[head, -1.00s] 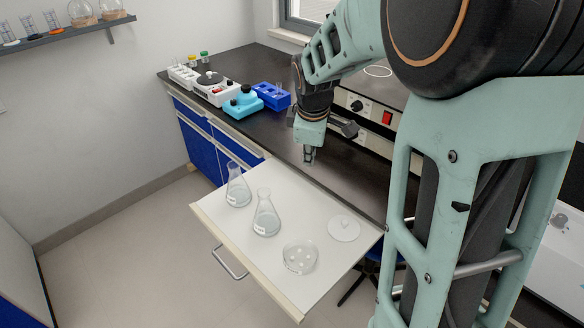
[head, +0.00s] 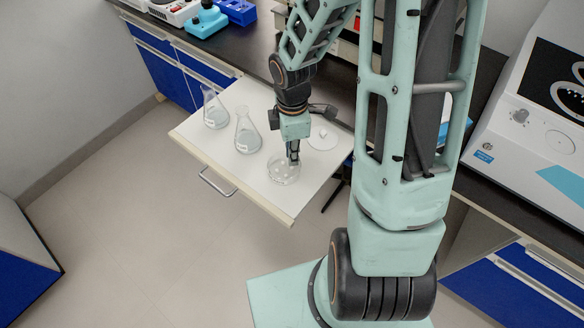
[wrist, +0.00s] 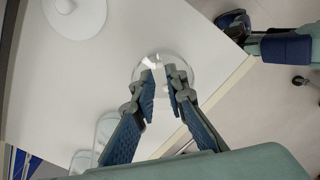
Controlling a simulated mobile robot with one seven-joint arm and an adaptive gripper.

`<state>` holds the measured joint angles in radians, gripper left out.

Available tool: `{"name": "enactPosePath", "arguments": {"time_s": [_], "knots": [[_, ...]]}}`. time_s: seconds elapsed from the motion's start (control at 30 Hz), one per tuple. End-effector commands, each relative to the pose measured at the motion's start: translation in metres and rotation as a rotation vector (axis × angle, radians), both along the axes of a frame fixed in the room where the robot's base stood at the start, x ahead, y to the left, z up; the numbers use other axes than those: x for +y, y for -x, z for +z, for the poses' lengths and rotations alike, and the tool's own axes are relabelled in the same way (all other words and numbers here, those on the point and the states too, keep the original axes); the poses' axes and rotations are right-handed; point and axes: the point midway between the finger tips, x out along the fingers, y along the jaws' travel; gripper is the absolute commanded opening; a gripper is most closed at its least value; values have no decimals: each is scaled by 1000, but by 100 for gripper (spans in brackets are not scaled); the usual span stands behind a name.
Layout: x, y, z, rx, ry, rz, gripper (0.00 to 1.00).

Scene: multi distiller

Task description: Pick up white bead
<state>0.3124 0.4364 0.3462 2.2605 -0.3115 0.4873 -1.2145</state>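A clear round dish (head: 281,178) lies on the white pull-out board. Its rim also shows in the wrist view (wrist: 190,70). Small pale spots, seemingly the white beads, are in the dish, but they are blurred and too small to tell apart. My gripper (head: 293,163) points down over the dish. In the wrist view my gripper (wrist: 160,76) has its two dark blue fingertips over the dish with a narrow gap between them. No bead is clearly seen held. The fingers hide part of the dish, and I cannot tell whether they touch its floor.
The white pull-out board (head: 200,137) carries two glass flasks, one at the left (head: 215,117) and one nearer the dish (head: 247,142). A white round lid (head: 323,138) lies behind the dish. Blue and white devices (head: 208,20) stand on the black bench behind.

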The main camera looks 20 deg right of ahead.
Motion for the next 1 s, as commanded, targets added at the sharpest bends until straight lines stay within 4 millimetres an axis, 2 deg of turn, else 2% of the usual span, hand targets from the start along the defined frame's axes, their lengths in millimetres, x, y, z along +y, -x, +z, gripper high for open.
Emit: {"name": "enactPosePath", "arguments": {"time_s": [0.1, 0.3, 0.57, 0.67, 1.0], "knots": [[1, 0, -21, 6, 0, 2, 12], [1, -1, -43, 2, -1, 1, 12], [0, -1, -44, 1, 0, 0, 12], [0, -1, -44, 1, 0, 0, 1], [0, -1, -44, 0, 0, 0, 1]]}}
